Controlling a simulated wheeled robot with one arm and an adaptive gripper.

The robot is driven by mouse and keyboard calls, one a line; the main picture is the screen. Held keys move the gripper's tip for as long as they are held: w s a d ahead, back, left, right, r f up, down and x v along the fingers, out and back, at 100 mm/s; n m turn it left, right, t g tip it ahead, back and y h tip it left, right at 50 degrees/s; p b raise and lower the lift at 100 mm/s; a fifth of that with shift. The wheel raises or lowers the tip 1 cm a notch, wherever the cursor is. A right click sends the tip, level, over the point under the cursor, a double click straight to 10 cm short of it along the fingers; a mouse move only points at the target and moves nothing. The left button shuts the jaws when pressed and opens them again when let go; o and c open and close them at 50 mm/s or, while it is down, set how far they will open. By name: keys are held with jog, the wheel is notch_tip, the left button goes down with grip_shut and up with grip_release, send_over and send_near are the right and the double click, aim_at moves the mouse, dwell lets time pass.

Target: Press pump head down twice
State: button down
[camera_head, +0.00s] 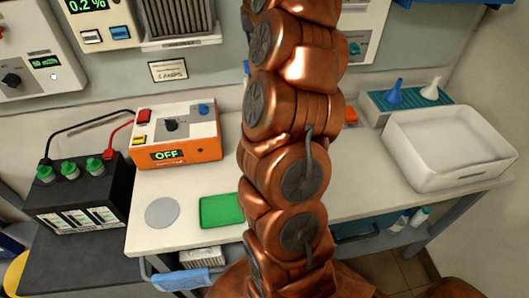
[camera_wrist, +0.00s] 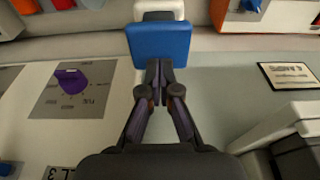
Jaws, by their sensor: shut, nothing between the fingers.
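No pump head is clearly recognisable in either view. In the wrist view a blue square-faced piece (camera_wrist: 158,43) with a white part behind it stands directly ahead of my gripper (camera_wrist: 160,68). I cannot tell whether this is the pump. My gripper is shut and empty, its fingertips overlapping the near edge of the blue piece; whether they touch is unclear. In the head view my arm covers the middle, hiding the gripper and that blue piece.
The bench holds an orange charger (camera_head: 176,143), green tray (camera_head: 222,209), grey disc (camera_head: 162,212) and white basin (camera_head: 449,185). A black battery (camera_head: 79,194) stands left. The wrist view shows a purple knob (camera_wrist: 71,78) and a wall label (camera_wrist: 290,76). Small bottles (camera_head: 408,218) stand below the bench.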

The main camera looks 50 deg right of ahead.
jog(key=shift+f, duration=0.15)
jog(key=shift+f+b, duration=1.65)
jog(key=shift+f, duration=0.8)
jog(key=shift+f+b, duration=0.35)
jog(key=shift+b, duration=0.15)
jog(key=shift+r, duration=0.15)
jog(key=shift+r+p, duration=1.05)
jog(key=shift+r, duration=1.7)
jog(key=shift+r, duration=0.1)
notch_tip(320, 180, up, 6)
jog(key=shift+f+p, duration=0.1)
jog(key=shift+p, duration=1.15)
